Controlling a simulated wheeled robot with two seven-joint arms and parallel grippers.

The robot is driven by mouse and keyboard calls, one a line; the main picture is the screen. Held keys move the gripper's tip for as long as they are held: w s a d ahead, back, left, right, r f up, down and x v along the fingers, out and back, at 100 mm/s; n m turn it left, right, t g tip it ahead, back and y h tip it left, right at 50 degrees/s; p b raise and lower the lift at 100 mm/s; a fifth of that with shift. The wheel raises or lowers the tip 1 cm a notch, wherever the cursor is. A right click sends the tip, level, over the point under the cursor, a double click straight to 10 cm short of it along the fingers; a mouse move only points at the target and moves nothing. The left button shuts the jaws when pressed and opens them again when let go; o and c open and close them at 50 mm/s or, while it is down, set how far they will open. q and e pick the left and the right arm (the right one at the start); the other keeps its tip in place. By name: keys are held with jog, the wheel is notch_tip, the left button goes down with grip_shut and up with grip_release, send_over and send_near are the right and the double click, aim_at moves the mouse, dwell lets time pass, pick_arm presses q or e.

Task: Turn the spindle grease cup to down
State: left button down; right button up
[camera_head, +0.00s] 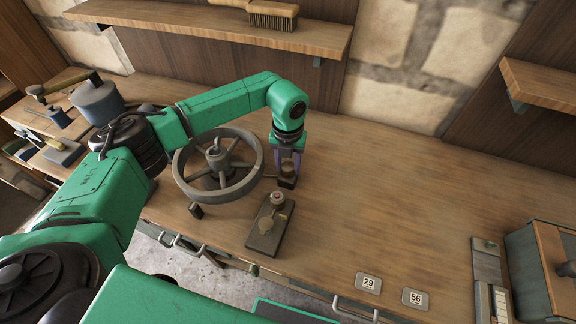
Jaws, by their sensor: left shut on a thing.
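My left gripper (287,169) reaches down from the upper left, its fingers pointing at the bench. It is shut on a small brownish cup-like part, which seems to be the spindle grease cup (288,171), above a small dark block just right of the large grey spoked wheel (240,188). The fingers hide much of the cup, and I cannot tell which way it is turned. My right gripper is not in view.
A dark base plate with a round knob (265,232) lies just in front of the gripper. Number tags 29 (368,284) and 56 (415,298) are at the bench's front edge. A metal box (543,262) stands at right. The bench middle right (400,200) is clear.

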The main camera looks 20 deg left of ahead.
aim_at(288, 166)
pick_arm(q)
jog(key=m+b, duration=0.3)
jog(key=m, duration=0.1)
jog(key=shift+f+b, duration=0.15)
jog(key=shift+b, duration=0.25)
jog(key=m+b, duration=0.3)
jog(key=m, duration=0.1)
jog(key=shift+m, duration=0.3)
jog(key=m+b, duration=0.3)
jog(key=m, duration=0.1)
jog(key=shift+w, duration=0.1)
jog(key=shift+r+m+b, duration=0.15)
jog(key=shift+m+b, duration=0.15)
jog(key=shift+m, duration=0.6)
jog(key=shift+r+m+b, duration=0.15)
jog(key=shift+m+b, duration=0.15)
jog(key=shift+m, duration=0.6)
jog(key=shift+c, duration=1.9)
grip_release()
notch_tip(288, 166, up, 14)
jog(key=shift+r+b, duration=0.25)
jog(key=shift+b, duration=0.05)
